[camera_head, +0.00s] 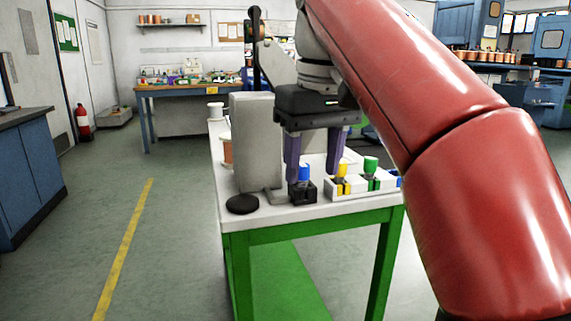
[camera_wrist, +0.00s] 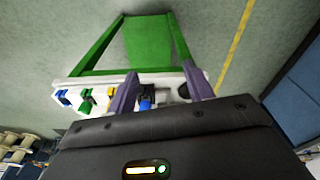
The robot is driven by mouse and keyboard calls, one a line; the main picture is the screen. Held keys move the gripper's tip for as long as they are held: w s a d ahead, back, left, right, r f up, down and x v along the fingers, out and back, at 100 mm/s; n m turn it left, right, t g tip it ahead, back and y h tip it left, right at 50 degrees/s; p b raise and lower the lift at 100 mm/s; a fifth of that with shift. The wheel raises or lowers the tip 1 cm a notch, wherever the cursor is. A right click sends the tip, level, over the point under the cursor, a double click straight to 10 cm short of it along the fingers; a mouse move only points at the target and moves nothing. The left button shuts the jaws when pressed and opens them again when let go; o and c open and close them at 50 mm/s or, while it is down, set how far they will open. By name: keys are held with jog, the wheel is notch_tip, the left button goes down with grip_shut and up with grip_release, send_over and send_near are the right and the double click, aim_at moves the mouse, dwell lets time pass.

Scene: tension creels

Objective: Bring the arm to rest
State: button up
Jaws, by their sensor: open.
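My red arm comes in from the right in the head view. My gripper (camera_head: 312,170) points down over the front of a white-topped green table (camera_head: 310,226). Its two purple fingers are apart with nothing held between them. A blue-topped piece in a black block (camera_head: 303,190) stands on the table just below the fingertips; I cannot tell how small the gap is. In the wrist view the open fingers of my gripper (camera_wrist: 165,88) show above the table edge, and the blue piece (camera_wrist: 146,103) shows between them.
A grey upright box (camera_head: 256,140) stands left of my gripper, close to it. A black disc (camera_head: 242,204) lies at the table's front left corner. A white holder (camera_head: 358,192) with yellow and green pieces sits to the right. Open floor lies to the left.

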jog(key=s+d+f+m+t, duration=0.1)
jog(key=s+d+f, duration=0.2)
jog(key=f, duration=0.6)
jog(key=s+d+f+m+t, duration=0.2)
jog(key=s+d+f, duration=0.2)
jog(key=f, duration=0.6)
jog(key=s+d+f+m+t, duration=0.1)
jog(key=s+d+f, duration=0.3)
jog(key=f, duration=0.5)
jog(key=shift+s+d+f+m+h, duration=0.2)
jog(key=shift+s+f+m+h, duration=0.15)
jog(key=shift+s+m, duration=0.35)
jog(key=shift+c, duration=0.3)
